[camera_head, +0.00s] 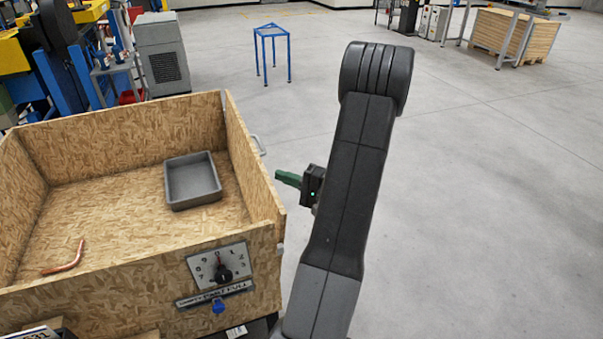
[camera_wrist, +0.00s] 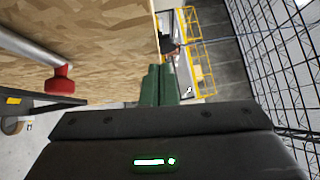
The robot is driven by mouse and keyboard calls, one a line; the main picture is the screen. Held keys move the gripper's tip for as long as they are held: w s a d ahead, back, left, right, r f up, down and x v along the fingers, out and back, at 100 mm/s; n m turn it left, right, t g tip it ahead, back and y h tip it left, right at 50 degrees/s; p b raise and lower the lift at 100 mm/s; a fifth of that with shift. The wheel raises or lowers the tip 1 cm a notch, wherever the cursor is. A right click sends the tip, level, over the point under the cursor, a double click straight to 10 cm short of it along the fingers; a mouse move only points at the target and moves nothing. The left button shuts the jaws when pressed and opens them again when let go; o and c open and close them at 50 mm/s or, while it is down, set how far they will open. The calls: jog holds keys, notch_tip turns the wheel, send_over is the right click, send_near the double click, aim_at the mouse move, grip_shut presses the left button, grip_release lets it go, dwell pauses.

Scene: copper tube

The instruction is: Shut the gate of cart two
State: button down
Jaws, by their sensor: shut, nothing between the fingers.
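A chipboard cart (camera_head: 120,275) fills the lower left of the head view; I cannot read a cart number on it. Its right side panel (camera_head: 250,165), possibly the gate, stands upright with a pale handle (camera_head: 258,145) outside. I cannot tell whether it is latched. My gripper (camera_head: 278,175), with green fingers, is shut and empty just right of this panel. In the wrist view the fingers (camera_wrist: 158,72) lie together near the edge of a chipboard panel (camera_wrist: 100,35). A grey bar (camera_wrist: 25,45) with a red knob (camera_wrist: 60,80) shows at left there.
Inside the cart lie a grey tray (camera_head: 193,182) and a bent copper tube (camera_head: 66,262). A dial plate (camera_head: 220,264) is on the front panel. A blue stool (camera_head: 272,45) and a grey cabinet (camera_head: 162,55) stand behind. The floor right of my arm is clear.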

aim_at(268, 180)
jog(key=shift+s+a, duration=0.15)
jog(key=shift+a, duration=0.35)
jog(key=shift+a, duration=0.1)
jog(key=shift+s+a+b, duration=0.3)
jog(key=shift+a+b, duration=0.25)
jog(key=shift+b, duration=0.35)
jog(key=shift+s+a+r+n+g+h+b, duration=0.15)
jog(key=shift+s+a+n+h+b, duration=0.1)
jog(key=shift+a+b, duration=0.3)
jog(key=shift+s+a+r+n+g+h+b, duration=0.15)
jog(key=shift+s+a+n+b, duration=0.1)
jog(key=shift+a+b, duration=0.25)
jog(key=shift+a, duration=0.15)
